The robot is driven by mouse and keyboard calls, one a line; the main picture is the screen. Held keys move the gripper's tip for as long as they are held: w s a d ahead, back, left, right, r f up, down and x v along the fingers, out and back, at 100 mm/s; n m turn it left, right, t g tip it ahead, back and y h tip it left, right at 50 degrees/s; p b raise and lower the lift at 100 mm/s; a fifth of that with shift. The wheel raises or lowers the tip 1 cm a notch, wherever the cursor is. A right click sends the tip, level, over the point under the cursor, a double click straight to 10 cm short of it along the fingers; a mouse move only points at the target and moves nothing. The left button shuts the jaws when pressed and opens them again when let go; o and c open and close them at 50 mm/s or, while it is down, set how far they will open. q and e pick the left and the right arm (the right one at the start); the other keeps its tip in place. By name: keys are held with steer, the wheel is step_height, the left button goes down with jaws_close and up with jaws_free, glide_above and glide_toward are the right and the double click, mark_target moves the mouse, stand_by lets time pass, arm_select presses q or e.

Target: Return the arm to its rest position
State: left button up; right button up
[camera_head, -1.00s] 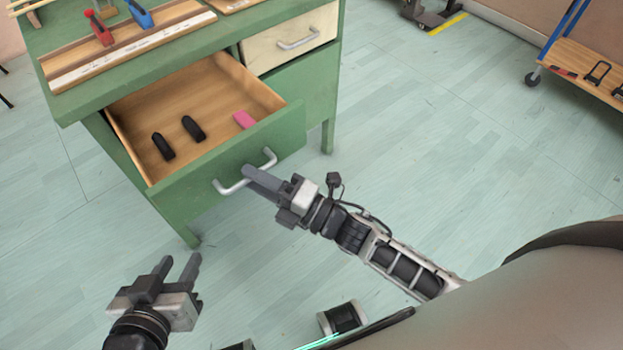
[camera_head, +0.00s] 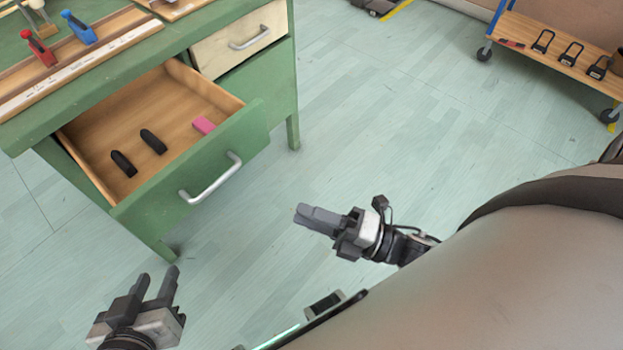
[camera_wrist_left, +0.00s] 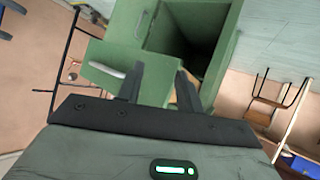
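My right gripper (camera_head: 318,217) hangs over the floor in the head view, to the right of the open drawer's handle (camera_head: 212,180) and apart from it. Its two fingers lie almost in line from this angle, so I cannot tell whether a gap is between them. My left gripper (camera_head: 158,284) is at the lower left of the head view, its two fingers apart and nothing between them. Its fingers also show apart in the left wrist view (camera_wrist_left: 160,82), with the green cabinet beyond them.
The green cabinet's drawer (camera_head: 225,150) stands open, holding two black objects (camera_head: 138,152) and a pink one (camera_head: 204,126). Red and blue tools (camera_head: 78,27) are on the cabinet top. A wheeled wooden cart (camera_head: 545,45) is at the upper right. The floor between is clear.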

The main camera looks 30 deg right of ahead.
stand_by(0.5)
